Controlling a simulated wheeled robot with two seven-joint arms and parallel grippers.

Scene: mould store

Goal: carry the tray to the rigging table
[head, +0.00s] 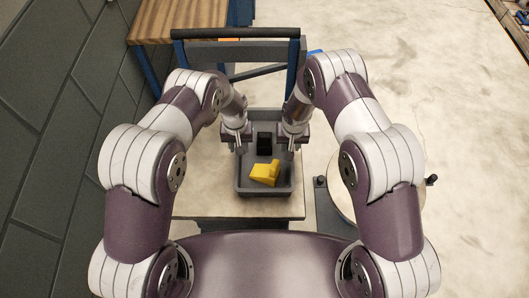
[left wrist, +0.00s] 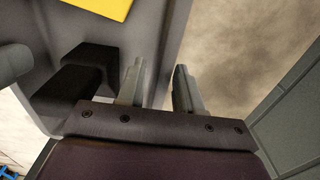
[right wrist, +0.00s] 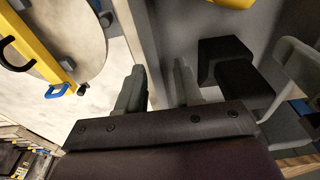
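The grey open tray (head: 265,191) stands on a pale board in front of me in the head view. A yellow angled block (head: 264,174) and a black block (head: 264,143) lie in it. My left gripper (head: 236,147) is at the tray's left wall, and my right gripper (head: 291,146) is at its right wall. In the left wrist view the left fingers (left wrist: 158,88) stand apart on either side of the wall, with a gap showing. In the right wrist view the right fingers (right wrist: 160,88) also stand apart astride the wall. I cannot tell which surface is the rigging table.
A dark handle bar and grey panel with blue posts (head: 240,50) stand just beyond the tray. A wooden-topped table (head: 170,20) is at the back left, beside a dark panelled wall (head: 50,120). A round pale top (head: 345,195) is close on the right. Open floor (head: 430,90) lies at the right.

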